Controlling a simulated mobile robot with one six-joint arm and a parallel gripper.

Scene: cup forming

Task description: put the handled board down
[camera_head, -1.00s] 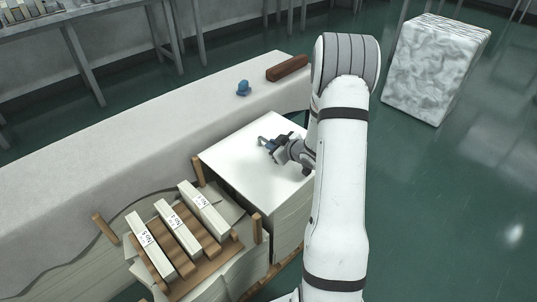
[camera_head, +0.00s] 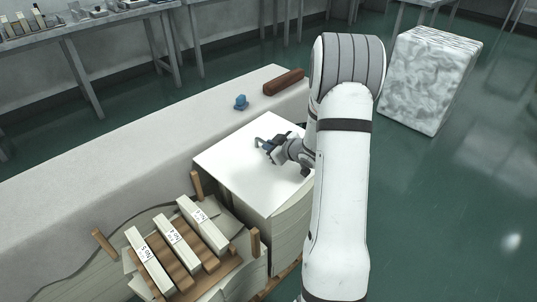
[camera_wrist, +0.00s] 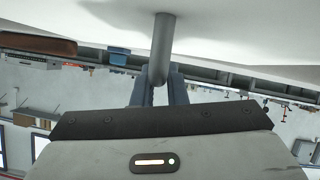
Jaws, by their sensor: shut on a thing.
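The handled board looks like a bright white square plate (camera_head: 235,165) over the stack of pale sheets beside the long bench. Its grey bar handle (camera_wrist: 162,48) rises from the white face in the wrist view. My gripper (camera_head: 268,147) is at the handle near the middle of the board, and its two fingers are shut on the handle (camera_wrist: 158,88). I cannot tell whether the board touches the stack or is a little above it. My arm hides its right side.
A wooden rack (camera_head: 205,275) with white labelled blocks, one marked No 5 (camera_head: 150,262), stands left of the stack. Wooden posts (camera_head: 197,186) rise at its edges. A blue object (camera_head: 240,102) and a brown bar (camera_head: 283,82) lie on the bench (camera_head: 120,140). A marbled block (camera_head: 430,80) stands right.

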